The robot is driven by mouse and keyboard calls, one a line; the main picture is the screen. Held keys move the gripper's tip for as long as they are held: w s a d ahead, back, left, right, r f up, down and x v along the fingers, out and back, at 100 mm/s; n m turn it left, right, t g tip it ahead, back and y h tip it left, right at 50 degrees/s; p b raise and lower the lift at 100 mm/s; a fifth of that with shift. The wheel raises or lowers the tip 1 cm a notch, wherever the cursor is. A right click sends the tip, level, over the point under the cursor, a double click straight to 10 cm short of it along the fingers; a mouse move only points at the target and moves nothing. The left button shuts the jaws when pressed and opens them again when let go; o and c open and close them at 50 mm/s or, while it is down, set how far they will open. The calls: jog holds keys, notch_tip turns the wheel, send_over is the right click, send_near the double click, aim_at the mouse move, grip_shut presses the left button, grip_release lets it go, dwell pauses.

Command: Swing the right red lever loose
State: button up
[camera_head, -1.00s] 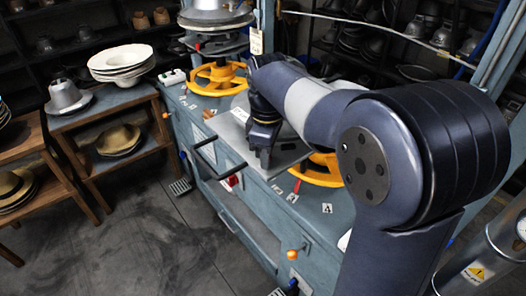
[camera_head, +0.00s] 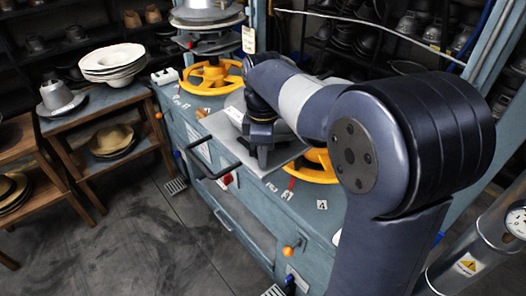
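A small red lever (camera_head: 291,184) stands on the bench top beside the right yellow handwheel (camera_head: 318,174), just left of the wheel's rim. My gripper (camera_head: 262,160) points down over the grey plate (camera_head: 222,126), up and to the left of this lever and apart from it in the picture. The fingertips are small and dark, and I cannot tell whether they are open or shut. My gripper and forearm hide part of the plate and of the right wheel. Another red part (camera_head: 190,44) shows beside the press above the left yellow handwheel (camera_head: 212,78).
The blue-grey bench (camera_head: 318,242) has black handles, a red part (camera_head: 227,179) and orange knobs (camera_head: 289,250) along its front. A wooden side table (camera_head: 98,102) with white hats (camera_head: 112,62) stands left. The floor (camera_head: 150,225) before the bench is clear.

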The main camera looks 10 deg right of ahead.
jog(key=o, duration=0.3)
notch_tip(320, 180, up, 11)
jog(key=shift+f+b, duration=0.15)
jog(key=shift+b, duration=0.2)
dwell(0.4)
notch_tip(320, 180, down, 11)
jog(key=shift+r+p, duration=0.1)
jog(key=shift+p, duration=0.2)
dwell(0.5)
